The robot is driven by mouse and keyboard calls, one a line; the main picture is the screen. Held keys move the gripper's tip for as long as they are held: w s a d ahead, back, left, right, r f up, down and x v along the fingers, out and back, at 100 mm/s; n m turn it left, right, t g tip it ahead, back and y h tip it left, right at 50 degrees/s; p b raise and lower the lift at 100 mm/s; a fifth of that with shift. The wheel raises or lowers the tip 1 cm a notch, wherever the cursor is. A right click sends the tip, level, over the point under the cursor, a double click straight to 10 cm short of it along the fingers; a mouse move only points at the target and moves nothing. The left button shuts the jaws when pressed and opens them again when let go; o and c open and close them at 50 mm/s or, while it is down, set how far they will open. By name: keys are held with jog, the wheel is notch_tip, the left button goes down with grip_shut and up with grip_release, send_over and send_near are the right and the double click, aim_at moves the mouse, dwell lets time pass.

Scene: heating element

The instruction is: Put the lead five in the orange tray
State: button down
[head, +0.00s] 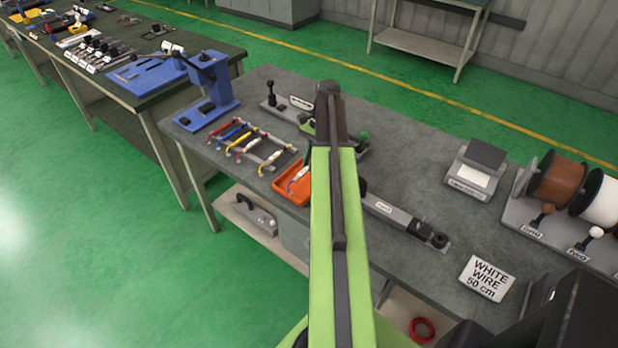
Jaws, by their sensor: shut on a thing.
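The orange tray (281,189) sits on the grey bench, left of my arm, which covers its right side. A lead (301,174) with a white tag lies in the tray. Several coloured leads lie across a rack (287,151) just left of the tray; their tags are too small to read, so I cannot tell which is lead five. My gripper (328,92) is at the far end of my green arm, over the bench and beyond the tray. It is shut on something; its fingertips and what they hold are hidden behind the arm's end.
A blue press (208,88) stands at the bench's left end. A grey fixture with a black lever (271,98) is behind the rack. A long grey tool (405,217), a white wire sign (487,277) and wire spools (557,183) are to the right. The bench's back middle is clear.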

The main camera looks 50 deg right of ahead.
notch_tip(320, 180, down, 4)
jog(key=b, duration=0.4)
jog(key=shift+r, duration=0.25)
jog(key=shift+f, duration=0.1)
jog(key=c, duration=1.8)
grip_release()
jog(key=shift+f, duration=0.1)
jog(key=shift+c, duration=0.2)
jog(key=o, duration=0.4)
jog(key=shift+o, duration=0.2)
jog(key=shift+r+p, duration=0.5)
jog(key=shift+p, duration=0.05)
jog(key=p+v, duration=1)
jog(key=v, duration=0.1)
jog(key=shift+d+r, duration=0.15)
jog(key=shift+r, duration=0.05)
